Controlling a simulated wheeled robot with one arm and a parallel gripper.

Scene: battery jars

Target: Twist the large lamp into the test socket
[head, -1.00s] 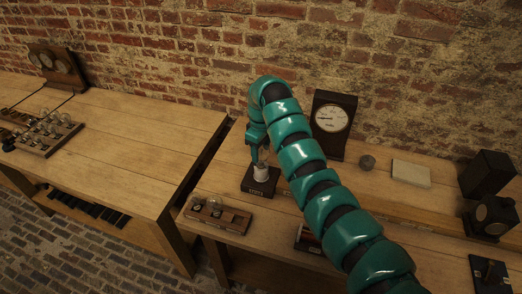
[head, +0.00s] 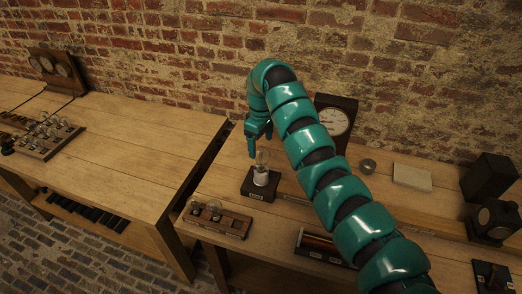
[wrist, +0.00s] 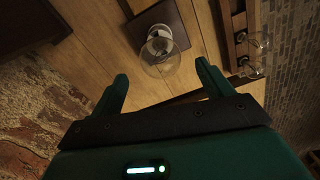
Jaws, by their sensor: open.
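A clear glass lamp (head: 262,159) stands upright in a white socket (head: 261,176) on a dark square base. The lamp also shows in the wrist view (wrist: 159,54), beyond my fingertips, with the dark base (wrist: 157,24) behind it. My gripper (head: 259,145) is open and empty, just above the lamp in the head view. In the wrist view my two teal fingers (wrist: 160,72) are spread wide, with the lamp lying between their lines. I see clear space between the fingers and the glass.
A wooden rack (head: 216,218) with small lamps stands at the bench's front left. A dark clock-like meter (head: 335,121) stands behind my arm. A round grey knob (head: 368,166) and a pale block (head: 412,177) lie to the right. A gap separates the left bench.

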